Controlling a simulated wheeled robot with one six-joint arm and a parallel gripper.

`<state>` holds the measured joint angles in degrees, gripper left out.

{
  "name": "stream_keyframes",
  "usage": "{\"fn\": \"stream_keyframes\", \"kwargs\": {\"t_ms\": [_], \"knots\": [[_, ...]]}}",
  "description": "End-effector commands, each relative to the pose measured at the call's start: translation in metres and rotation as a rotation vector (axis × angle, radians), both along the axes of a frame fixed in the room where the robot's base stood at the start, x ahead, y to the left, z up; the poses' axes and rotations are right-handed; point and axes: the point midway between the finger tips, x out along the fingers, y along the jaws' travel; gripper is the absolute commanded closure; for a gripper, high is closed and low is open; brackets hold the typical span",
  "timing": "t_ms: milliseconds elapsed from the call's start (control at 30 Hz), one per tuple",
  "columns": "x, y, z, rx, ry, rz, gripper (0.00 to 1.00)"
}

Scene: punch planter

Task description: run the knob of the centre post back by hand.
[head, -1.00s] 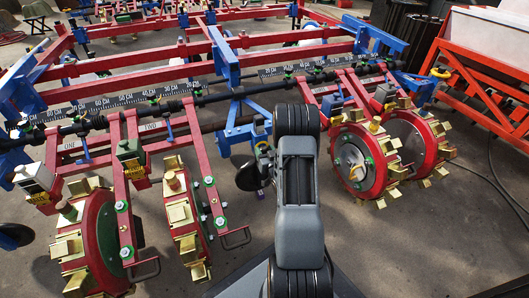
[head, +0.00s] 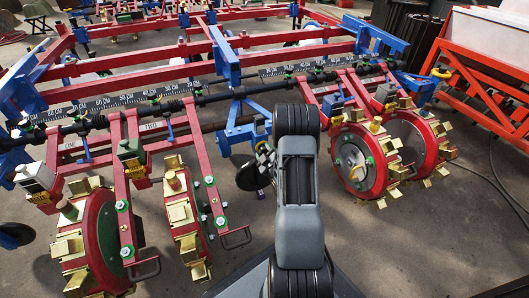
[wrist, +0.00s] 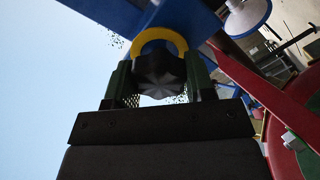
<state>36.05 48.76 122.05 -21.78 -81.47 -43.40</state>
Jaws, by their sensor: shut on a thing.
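In the wrist view a dark, lobed knob (wrist: 160,72) sits between the two green fingers of my gripper (wrist: 160,82), which is shut on it. A yellow ring (wrist: 158,38) arches around the far side of the knob, against a blue steel part (wrist: 125,12). In the head view the blue centre frame (head: 238,118) of the machine stands just left of my arm. My arm hides the knob and most of my gripper there; only a small part of the wrist end shows at its left edge.
Red wheels with brass punches stand on both sides, at left (head: 100,240) and right (head: 358,160). A black bar (head: 215,97) with a centimetre scale crosses behind. Bare floor (head: 430,230) lies at lower right.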

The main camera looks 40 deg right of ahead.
Motion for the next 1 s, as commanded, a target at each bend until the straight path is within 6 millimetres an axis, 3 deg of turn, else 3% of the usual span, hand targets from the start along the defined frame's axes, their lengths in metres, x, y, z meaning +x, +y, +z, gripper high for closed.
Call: {"fn": "stream_keyframes", "kwargs": {"t_ms": [1000], "knots": [[-0.0003, 0.0012, -0.0032, -0.932, 0.244, 0.002, 0.74]]}}
